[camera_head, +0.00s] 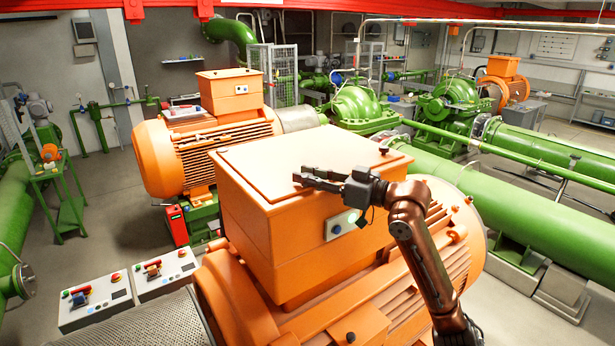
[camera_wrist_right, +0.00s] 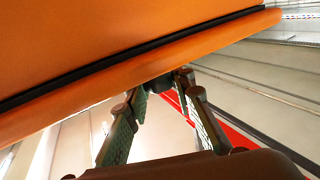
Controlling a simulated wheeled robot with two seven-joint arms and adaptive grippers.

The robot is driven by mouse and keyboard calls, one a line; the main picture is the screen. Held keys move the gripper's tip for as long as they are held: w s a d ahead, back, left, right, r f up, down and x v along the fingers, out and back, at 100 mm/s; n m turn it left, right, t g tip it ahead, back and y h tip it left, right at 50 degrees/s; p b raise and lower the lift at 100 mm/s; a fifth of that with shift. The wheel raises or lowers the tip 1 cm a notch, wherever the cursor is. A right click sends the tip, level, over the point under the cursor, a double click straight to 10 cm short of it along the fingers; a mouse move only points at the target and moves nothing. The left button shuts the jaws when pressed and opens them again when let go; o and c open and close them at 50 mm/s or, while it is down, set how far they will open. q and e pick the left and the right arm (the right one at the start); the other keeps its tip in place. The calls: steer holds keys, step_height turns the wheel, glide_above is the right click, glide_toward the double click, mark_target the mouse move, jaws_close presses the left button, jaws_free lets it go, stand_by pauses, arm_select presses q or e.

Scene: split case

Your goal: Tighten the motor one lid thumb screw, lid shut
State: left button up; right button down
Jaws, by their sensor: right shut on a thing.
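The orange motor one terminal box (camera_head: 290,235) stands in the middle of the head view, on the big orange motor. Its lid (camera_head: 270,155) lies flat on top and looks shut. My right gripper (camera_head: 301,177) reaches in from the right, its fingertips at the lid's front edge. In the right wrist view, the fingers (camera_wrist_right: 160,86) close around a small dark thumb screw (camera_wrist_right: 158,82) under the orange rim; most of the screw is hidden. Another dark knob (camera_head: 383,150) shows at the lid's right corner. My left gripper is out of view.
A grey plate with a round button (camera_head: 341,226) is on the box front, below my right gripper. Two control panels (camera_head: 95,302) stand at the lower left. A second orange motor (camera_head: 165,155) is behind left. Green pipes (camera_head: 530,200) run along the right.

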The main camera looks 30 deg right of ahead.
steer(key=m+t+h, duration=0.1)
steer(key=h, duration=0.1)
steer(key=m+t+h, duration=0.1)
steer(key=m+h, duration=0.1)
steer(key=shift+a+h, duration=0.15)
steer(key=shift+h, duration=0.25)
steer(key=m+h, duration=0.2)
steer(key=h, duration=0.1)
steer(key=m+h+p, duration=0.1)
steer(key=m+h, duration=0.2)
steer(key=h, duration=0.1)
steer(key=shift+r, duration=0.15)
steer(key=m+h, duration=0.2)
steer(key=h, duration=0.1)
steer(key=shift+h, duration=0.3)
steer(key=shift+f+m+g+h, duration=0.2)
steer(key=shift+m+g+h, duration=0.9)
steer(key=shift+h, duration=0.4)
